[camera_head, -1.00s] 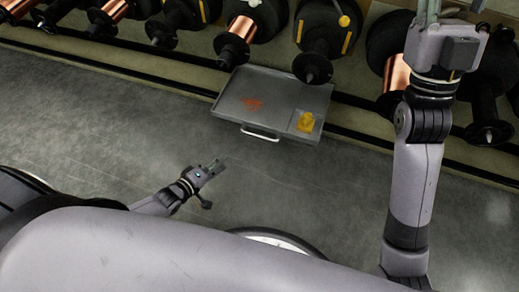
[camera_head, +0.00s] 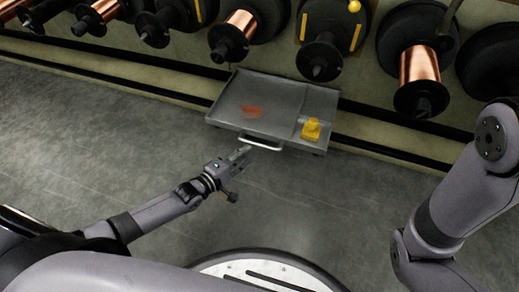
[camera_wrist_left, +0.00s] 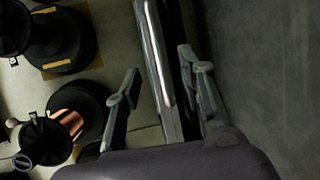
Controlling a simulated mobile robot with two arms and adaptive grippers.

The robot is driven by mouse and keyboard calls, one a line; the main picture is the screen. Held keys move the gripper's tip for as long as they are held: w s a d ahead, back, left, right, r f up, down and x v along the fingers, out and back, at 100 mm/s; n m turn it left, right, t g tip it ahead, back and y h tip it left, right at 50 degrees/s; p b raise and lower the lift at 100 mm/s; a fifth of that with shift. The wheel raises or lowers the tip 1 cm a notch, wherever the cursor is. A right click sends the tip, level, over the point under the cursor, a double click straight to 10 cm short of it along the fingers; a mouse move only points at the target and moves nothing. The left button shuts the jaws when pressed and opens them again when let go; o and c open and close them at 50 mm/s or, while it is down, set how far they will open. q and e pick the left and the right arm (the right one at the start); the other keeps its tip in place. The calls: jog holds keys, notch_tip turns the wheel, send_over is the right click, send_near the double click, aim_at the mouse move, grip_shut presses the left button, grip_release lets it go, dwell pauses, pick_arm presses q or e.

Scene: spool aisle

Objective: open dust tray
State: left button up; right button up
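The dust tray (camera_head: 228,107) is a grey metal tray that sticks out from below the spool rack in the head view. It has reddish dust on it. A bright bar handle (camera_head: 260,143) is on its front edge. My left gripper (camera_head: 242,153) is open at the near left end of the handle. In the left wrist view a shiny metal bar (camera_wrist_left: 158,60) runs between the spread fingers of my left gripper (camera_wrist_left: 158,75); I cannot tell whether they touch it. My right arm shows at the right edge, but its gripper is out of view.
A yellow object (camera_head: 312,129) sits in the right part of the tray. Black spools, some with copper wire (camera_head: 419,64), line the rack behind the tray. The grey floor (camera_head: 110,140) in front is mostly clear.

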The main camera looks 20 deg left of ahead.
aim_at(259, 145)
pick_arm(q)
jog(key=b+x, duration=0.3)
jog(key=x, duration=0.3)
jog(key=shift+w+f, duration=0.2)
jog(key=shift+w+d, duration=0.3)
jog(key=shift+w, duration=0.25)
jog(key=shift+c, duration=0.2)
grip_shut()
